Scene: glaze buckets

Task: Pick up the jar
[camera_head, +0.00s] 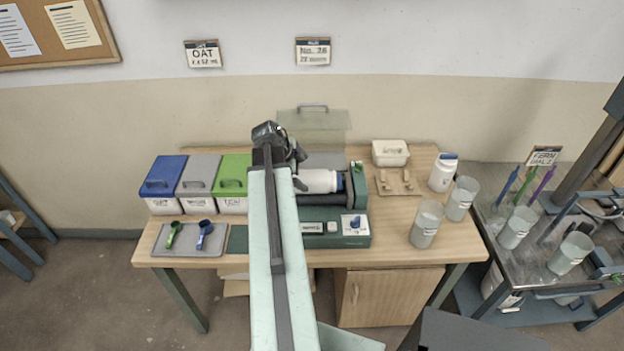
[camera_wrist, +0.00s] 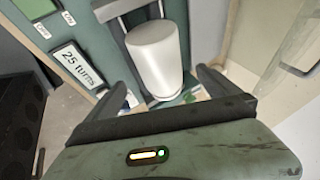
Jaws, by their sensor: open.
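A white jar (camera_head: 318,181) with a dark blue lid lies on its side on the rollers of a green machine (camera_head: 352,240). In the wrist view the white jar (camera_wrist: 157,62) shows its rounded end and side, in front of my gripper (camera_wrist: 165,92). My gripper's two dark fingers are apart, one on each side of the jar's near end. I cannot tell whether they touch it. In the head view my gripper (camera_head: 297,168) is at the jar's left end, and my arm hides part of the machine. A second white jar (camera_head: 443,172) stands upright at the table's right.
Blue, grey and green lidded bins (camera_head: 198,205) stand left of the machine. Two scoops lie on a grey tray (camera_head: 160,245). Two cloudy cups (camera_head: 427,222) stand at the table's right. A raised clear cover (camera_head: 312,122) is behind the machine. A metal cart (camera_head: 540,275) stands at right.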

